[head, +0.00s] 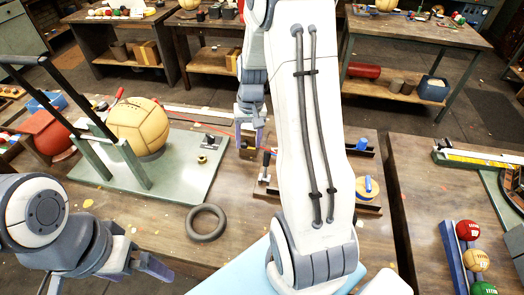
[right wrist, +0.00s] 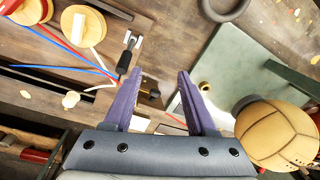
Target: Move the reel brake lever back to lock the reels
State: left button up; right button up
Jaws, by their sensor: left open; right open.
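The reel brake lever appears to be the black-handled lever with a metal base (head: 266,160), upright on the wooden reel board (head: 312,192). It also shows in the right wrist view (right wrist: 125,62), just beyond and left of my fingertips, not between them. A wooden reel with blue thread (head: 368,188) sits at the board's right; two reels show in the right wrist view (right wrist: 82,26). My right gripper (head: 249,140) is open and empty, left of the lever and partly hidden by its arm. My left gripper (head: 142,262) is open and empty at the lower left.
A black ring (head: 206,222) lies on the table. A blue tray (head: 452,262) with balls stands at right.

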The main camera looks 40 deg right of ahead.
jog(key=m, duration=0.2)
send_over(268, 154)
notch_tip(268, 154, down, 2)
jog(key=shift+s+d+f, duration=0.1)
jog(key=shift+d+f, duration=0.05)
jog(key=shift+f, duration=0.1)
jog(key=f+p, duration=0.1)
jog(key=f, duration=0.2)
jog(key=f+p, duration=0.1)
jog(key=f, duration=0.3)
jog(key=f+p, duration=0.1)
jog(key=f, duration=0.2)
jog(key=shift+w+a+f, duration=0.15)
jog(key=shift+w+a, duration=0.1)
jog(key=shift+a, duration=0.1)
grip_shut()
dwell(0.3)
